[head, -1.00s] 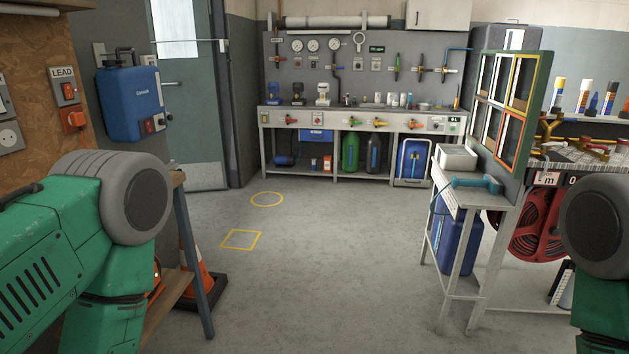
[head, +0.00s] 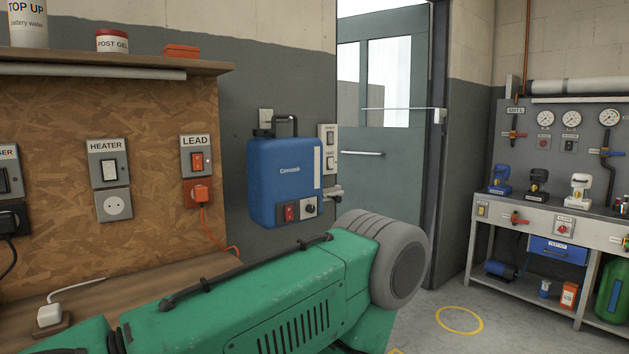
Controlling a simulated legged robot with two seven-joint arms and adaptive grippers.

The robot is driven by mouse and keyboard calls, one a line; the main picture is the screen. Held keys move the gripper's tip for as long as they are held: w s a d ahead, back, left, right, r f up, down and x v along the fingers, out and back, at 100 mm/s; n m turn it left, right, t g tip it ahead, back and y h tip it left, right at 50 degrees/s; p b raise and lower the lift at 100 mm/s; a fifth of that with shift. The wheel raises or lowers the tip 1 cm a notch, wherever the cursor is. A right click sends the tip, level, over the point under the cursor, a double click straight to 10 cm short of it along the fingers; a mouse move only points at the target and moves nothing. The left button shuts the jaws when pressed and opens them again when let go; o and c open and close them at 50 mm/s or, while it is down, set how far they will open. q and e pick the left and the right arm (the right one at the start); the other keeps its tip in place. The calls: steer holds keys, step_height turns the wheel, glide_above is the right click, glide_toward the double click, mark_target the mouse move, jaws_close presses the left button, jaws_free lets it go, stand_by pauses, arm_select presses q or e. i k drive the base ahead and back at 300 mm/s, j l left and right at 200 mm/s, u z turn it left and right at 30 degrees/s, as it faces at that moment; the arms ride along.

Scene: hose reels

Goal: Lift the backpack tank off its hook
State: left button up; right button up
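The blue backpack tank (head: 278,190) hangs on the grey wall in the middle of the head view. It has a black handle on top, a red switch and a dark knob at its lower front, and a nozzle-like fitting at its lower right. The hook itself is hidden or too small to make out. A green arm of mine crosses the lower middle, below and in front of the tank, ending in view at a grey ribbed joint. Neither gripper is in view.
A chipboard panel with HEATER (head: 109,169) and LEAD (head: 195,157) switches is left of the tank, above a wooden bench (head: 120,285). A shelf (head: 100,67) juts out above. A grey door (head: 385,180) and a workbench (head: 550,228) stand to the right.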

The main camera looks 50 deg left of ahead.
mark_target(282, 172)
steer(key=i+u, duration=0.4)
steer(key=i+l+u, duration=0.15)
steer(key=i+u, duration=0.3)
steer(key=i+l+u, duration=0.25)
steer(key=i+u, duration=0.15)
steer(key=i+l+u, duration=0.4)
steer(key=k, duration=0.05)
